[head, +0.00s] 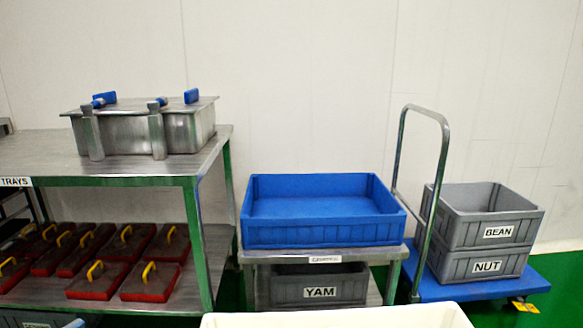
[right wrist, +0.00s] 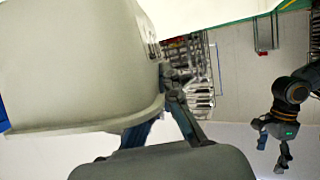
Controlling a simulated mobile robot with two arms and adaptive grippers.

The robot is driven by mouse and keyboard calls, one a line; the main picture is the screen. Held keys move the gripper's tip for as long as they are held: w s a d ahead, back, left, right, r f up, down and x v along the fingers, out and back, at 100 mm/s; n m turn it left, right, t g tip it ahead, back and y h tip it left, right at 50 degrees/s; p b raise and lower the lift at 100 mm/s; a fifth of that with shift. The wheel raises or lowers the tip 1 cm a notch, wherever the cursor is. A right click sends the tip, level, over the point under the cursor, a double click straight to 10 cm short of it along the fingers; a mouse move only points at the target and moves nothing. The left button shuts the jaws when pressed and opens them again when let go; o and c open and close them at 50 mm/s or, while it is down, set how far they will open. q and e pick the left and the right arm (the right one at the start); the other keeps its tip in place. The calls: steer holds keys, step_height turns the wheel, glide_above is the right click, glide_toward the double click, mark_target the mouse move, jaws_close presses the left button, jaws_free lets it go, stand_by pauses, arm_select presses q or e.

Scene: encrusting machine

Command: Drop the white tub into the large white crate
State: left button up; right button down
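The white tub (right wrist: 70,60) fills the left of the right wrist view, close to the camera, with its wide rim at the lower side. My right gripper (right wrist: 160,115) has its fingers at the tub's rim and looks shut on it; the tub partly hides the contact. My left gripper (right wrist: 273,153) hangs at the right of that view, empty, its fingers apart. The large white crate (head: 340,318) shows only as a pale rim at the bottom edge of the head view. Its inside is out of sight there. Neither gripper shows in the head view.
A blue tray (head: 325,235) sits on a low stand above a grey YAM crate (head: 345,290). A blue trolley (head: 480,287) carries stacked BEAN (head: 465,232) and NUT crates. At left, a steel table (head: 120,168) holds a metal box (head: 180,130), with red trays below.

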steer(key=c, duration=1.4)
jaws_free()
steer(key=shift+c, duration=0.2)
steer(key=v, duration=1.2)
steer(key=shift+s+f, duration=0.1)
steer(key=shift+s, duration=0.05)
